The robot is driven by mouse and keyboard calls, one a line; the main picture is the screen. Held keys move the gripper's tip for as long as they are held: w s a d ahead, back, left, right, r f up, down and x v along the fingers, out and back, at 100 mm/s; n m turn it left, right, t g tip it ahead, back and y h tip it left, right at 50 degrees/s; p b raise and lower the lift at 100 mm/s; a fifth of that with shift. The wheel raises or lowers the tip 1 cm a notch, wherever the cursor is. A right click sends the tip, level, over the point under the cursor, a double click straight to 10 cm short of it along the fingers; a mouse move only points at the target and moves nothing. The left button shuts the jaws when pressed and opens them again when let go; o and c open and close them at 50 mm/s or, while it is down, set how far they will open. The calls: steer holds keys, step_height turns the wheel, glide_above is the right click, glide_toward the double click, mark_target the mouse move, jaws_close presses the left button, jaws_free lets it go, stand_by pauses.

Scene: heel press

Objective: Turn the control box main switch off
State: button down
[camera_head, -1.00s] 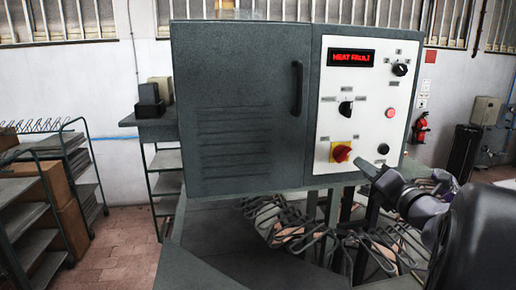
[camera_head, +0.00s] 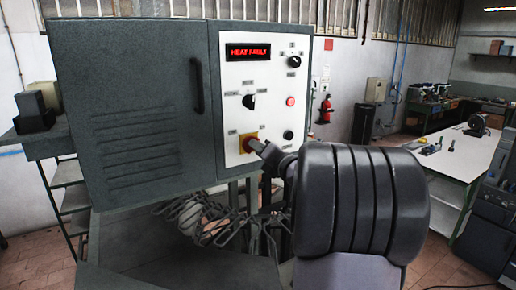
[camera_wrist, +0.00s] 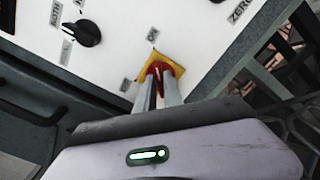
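The control box (camera_head: 130,110) is a dark grey cabinet with a white control panel (camera_head: 270,105) on its right. The main switch (camera_head: 248,139) is a red knob on a yellow plate at the panel's lower left. It also shows in the wrist view (camera_wrist: 156,67), with a small label above it and another to its lower left. My gripper (camera_head: 258,146) is at the switch. In the wrist view, its two narrow fingers (camera_wrist: 158,88) stand close on either side of the red handle and appear closed on it. They hide part of the knob.
A display (camera_head: 248,51) reads HEAT FAULT in red. The panel also carries black selector knobs (camera_head: 249,101) and a red button (camera_head: 291,101). A wire rack (camera_head: 215,222) is below the box. A white table (camera_head: 465,155) stands at right.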

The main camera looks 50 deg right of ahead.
steer(key=shift+n+b, duration=0.3)
steer(key=shift+b, duration=0.05)
steer(key=n+b, duration=0.5)
steer(key=b, duration=0.1)
steer(key=n+b, duration=1.2)
steer(key=b, duration=0.1)
steer(key=shift+w+a, duration=0.1)
steer(key=shift+a, duration=0.2)
steer(key=shift+n, duration=0.3)
steer(key=c, duration=1.5)
jaws_free()
steer(key=shift+w, duration=0.1)
steer(key=shift+o, duration=0.2)
